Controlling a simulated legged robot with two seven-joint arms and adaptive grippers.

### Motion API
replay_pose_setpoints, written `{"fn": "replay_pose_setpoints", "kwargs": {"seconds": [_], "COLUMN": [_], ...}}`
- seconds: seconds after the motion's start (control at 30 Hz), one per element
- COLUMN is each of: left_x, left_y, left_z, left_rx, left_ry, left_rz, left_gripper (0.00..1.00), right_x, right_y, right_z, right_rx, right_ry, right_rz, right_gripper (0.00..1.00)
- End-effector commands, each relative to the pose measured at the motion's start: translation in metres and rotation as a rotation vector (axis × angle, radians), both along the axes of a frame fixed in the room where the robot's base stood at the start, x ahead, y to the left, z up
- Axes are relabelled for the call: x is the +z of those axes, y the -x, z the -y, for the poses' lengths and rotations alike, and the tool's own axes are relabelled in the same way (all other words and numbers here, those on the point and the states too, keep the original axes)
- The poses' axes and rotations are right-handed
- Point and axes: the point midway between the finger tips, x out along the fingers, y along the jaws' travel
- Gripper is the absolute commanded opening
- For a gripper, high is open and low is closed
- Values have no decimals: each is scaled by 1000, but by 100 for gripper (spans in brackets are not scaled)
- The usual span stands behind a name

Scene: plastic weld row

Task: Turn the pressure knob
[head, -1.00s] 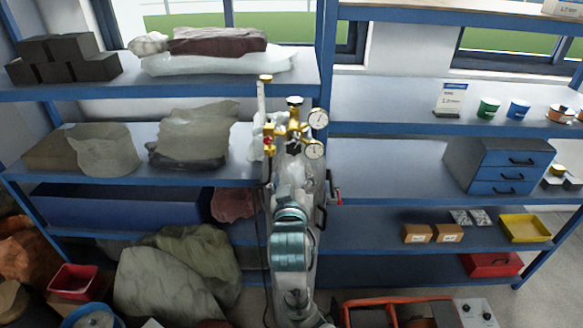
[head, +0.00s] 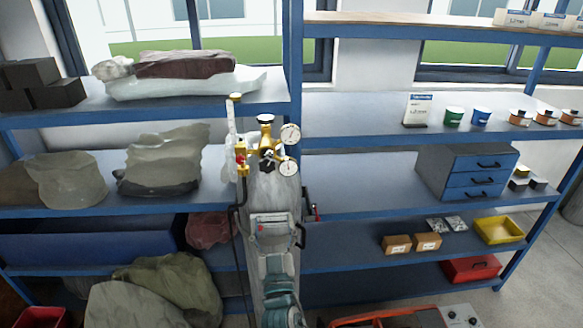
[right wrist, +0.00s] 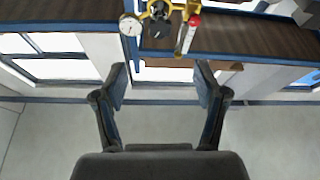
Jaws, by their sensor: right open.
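The regulator is brass, with a dark knob (head: 267,160) on its front that I take for the pressure knob. The same dark knob shows at the top of the right wrist view (right wrist: 157,32), which appears upside down. Two round white gauges (head: 290,134) sit to the knob's right in the head view. My right gripper (right wrist: 165,82) is open, its two fingers apart with nothing between them, and apart from the knob. In the head view my right arm comes up from below; its gripper (head: 272,222) is hard to make out against the cylinder, below the regulator. My left gripper is not in view.
A red-marked brass fitting (head: 240,158) stands just left of the knob. Blue shelves (head: 350,185) flank the cylinder on both sides. Wrapped bundles (head: 165,160) crowd the left shelf; a drawer cabinet (head: 470,172) stands on the right. The shelf just right of the gauges is bare.

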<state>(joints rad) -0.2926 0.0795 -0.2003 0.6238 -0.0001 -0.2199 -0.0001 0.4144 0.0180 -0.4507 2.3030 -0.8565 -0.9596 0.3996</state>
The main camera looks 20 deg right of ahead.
Motion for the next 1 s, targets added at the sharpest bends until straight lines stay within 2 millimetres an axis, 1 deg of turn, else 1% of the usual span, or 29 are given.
{"fn": "replay_pose_setpoints", "kwargs": {"seconds": [0.07, 0.17, 0.33, 0.5, 0.7, 0.83, 1.0], "left_x": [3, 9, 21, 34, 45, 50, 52], "left_y": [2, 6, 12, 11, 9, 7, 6], "left_z": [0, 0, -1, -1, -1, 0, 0], "left_rx": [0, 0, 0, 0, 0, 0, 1], "left_ry": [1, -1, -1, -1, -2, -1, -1], "left_rz": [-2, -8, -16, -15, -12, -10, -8], "left_gripper": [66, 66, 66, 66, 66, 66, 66], "right_x": [4, 12, 28, 44, 59, 64, 67], "right_y": [-6, -20, -55, -92, -129, -144, -153], "right_z": [0, 4, 13, 22, 31, 35, 37], "right_rx": [4, 2, -1, 0, -1, 0, 1], "right_ry": [0, 3, 2, 3, 2, 1, 0], "right_rz": [4, 3, 3, 2, 1, 1, 2], "right_gripper": [72, 72, 72, 72, 72, 72, 72]}}
